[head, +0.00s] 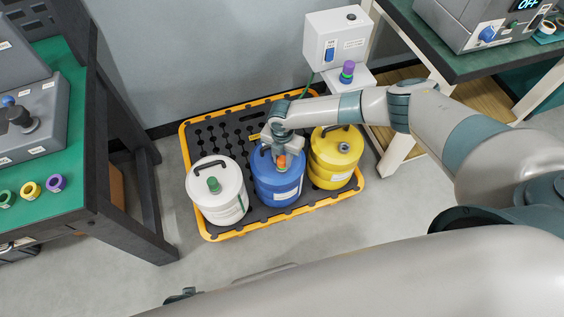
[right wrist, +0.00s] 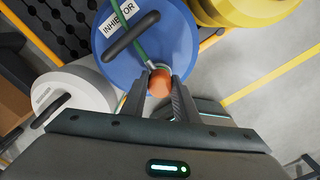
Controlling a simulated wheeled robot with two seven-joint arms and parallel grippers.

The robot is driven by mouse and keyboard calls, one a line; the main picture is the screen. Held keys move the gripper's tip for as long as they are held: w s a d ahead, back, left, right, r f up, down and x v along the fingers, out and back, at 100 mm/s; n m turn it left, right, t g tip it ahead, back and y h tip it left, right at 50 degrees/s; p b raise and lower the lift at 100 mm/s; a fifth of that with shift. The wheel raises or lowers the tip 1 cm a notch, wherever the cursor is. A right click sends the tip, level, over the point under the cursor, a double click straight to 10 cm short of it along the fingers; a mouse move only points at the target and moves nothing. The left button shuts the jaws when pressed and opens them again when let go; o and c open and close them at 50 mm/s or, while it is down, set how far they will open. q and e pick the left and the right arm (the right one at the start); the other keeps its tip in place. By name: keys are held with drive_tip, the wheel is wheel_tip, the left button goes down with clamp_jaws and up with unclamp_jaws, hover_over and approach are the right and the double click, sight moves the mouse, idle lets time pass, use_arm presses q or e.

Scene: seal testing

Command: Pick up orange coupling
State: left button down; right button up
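The orange coupling (head: 281,161) is on top of the blue canister (head: 276,185), between the white and yellow canisters. My right gripper (head: 279,149) reaches down over it from above. In the right wrist view the orange coupling (right wrist: 160,84) sits between the two fingertips of my right gripper (right wrist: 160,80), one finger on each side. The gaps are too small to tell whether the fingers press on it. A green hose (right wrist: 129,29) runs down to a grey fitting beside the coupling.
The white canister (head: 216,190) with a green coupling and the yellow canister (head: 335,158) stand close on either side, on a black pallet with a yellow rim (head: 190,150). A green bench (head: 75,150) is left; a wall box (head: 336,42) and another table are behind right.

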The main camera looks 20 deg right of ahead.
sight(284, 159)
drive_tip(key=shift+r, duration=0.1)
drive_tip(key=shift+r, duration=0.45)
drive_tip(key=r, duration=0.3)
drive_tip(key=shift+s+d+r, duration=0.1)
drive_tip(key=shift+d+r, duration=0.1)
drive_tip(key=shift+d, duration=0.05)
drive_tip(key=s+d+r, duration=0.5)
drive_tip(key=d+r, duration=0.1)
drive_tip(key=d, duration=0.3)
drive_tip(key=shift+s+d+r, duration=0.25)
drive_tip(key=shift+d+r, duration=0.05)
drive_tip(key=shift+d, duration=0.05)
